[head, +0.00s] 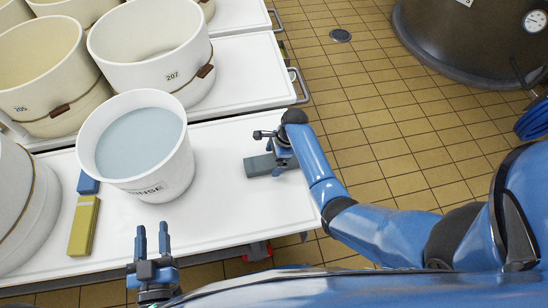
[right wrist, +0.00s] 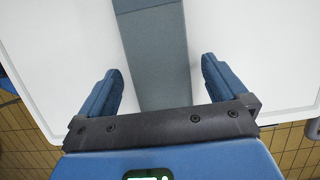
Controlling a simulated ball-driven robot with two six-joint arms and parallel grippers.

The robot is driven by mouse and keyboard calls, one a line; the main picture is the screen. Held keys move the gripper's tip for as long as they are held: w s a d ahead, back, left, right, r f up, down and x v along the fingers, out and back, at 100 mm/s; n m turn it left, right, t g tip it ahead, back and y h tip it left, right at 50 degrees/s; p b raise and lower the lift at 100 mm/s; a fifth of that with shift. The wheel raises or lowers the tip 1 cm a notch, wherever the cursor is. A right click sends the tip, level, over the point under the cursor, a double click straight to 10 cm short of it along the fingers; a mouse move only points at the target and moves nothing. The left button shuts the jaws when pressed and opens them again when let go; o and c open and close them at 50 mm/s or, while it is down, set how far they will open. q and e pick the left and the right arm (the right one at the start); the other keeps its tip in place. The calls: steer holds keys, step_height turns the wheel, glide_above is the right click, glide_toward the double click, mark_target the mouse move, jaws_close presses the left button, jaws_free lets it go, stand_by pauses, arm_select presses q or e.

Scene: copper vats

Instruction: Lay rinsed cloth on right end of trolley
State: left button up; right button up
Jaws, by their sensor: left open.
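The folded grey-blue cloth (head: 260,166) lies flat on the white trolley top (head: 232,205), near its right end. My right gripper (head: 277,140) is above the cloth, its arm coming in from the right. In the right wrist view the cloth (right wrist: 152,45) runs as a strip between the two fingers of the gripper (right wrist: 163,68), with white gaps on both sides, so it is open. The white rinse bucket (head: 165,178) with pale blue liquid stands left of the cloth. My left gripper (head: 152,235) is open and empty at the trolley's front edge.
A yellow block (head: 84,225) and a blue block (head: 88,183) lie left of the bucket. White tubs marked 205 (head: 35,85) and 207 (head: 150,45) stand behind. A large dark vat (head: 455,45) stands on the tiled floor at right. Trolley top between bucket and cloth is clear.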

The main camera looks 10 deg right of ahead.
steer(key=shift+r, duration=0.15)
steer(key=p+v, duration=0.3)
steer(key=v, duration=0.9)
steer(key=s+f+n+t, duration=0.1)
steer(key=f, duration=0.1)
steer(key=s+d+f+n+t, duration=0.1)
steer(key=s+f+t, duration=0.1)
steer(key=s+f+n+t, duration=0.1)
steer(key=f, duration=0.2)
steer(key=shift+s+d+n+t+h, duration=0.3)
steer(key=shift+s+d+h, duration=0.05)
steer(key=shift+h, duration=0.05)
steer(key=s+d+r+n+t+h, duration=0.1)
steer(key=s+d+r+n+t, duration=0.1)
steer(key=s+r+n+t, duration=0.4)
steer(key=s+d+r+n+t+h, duration=0.1)
steer(key=s+r+n+t, duration=0.6)
steer(key=s+r, duration=0.8)
steer(key=shift+s+d+n+h, duration=0.35)
steer(key=shift+d+n, duration=0.35)
steer(key=shift+d, duration=0.2)
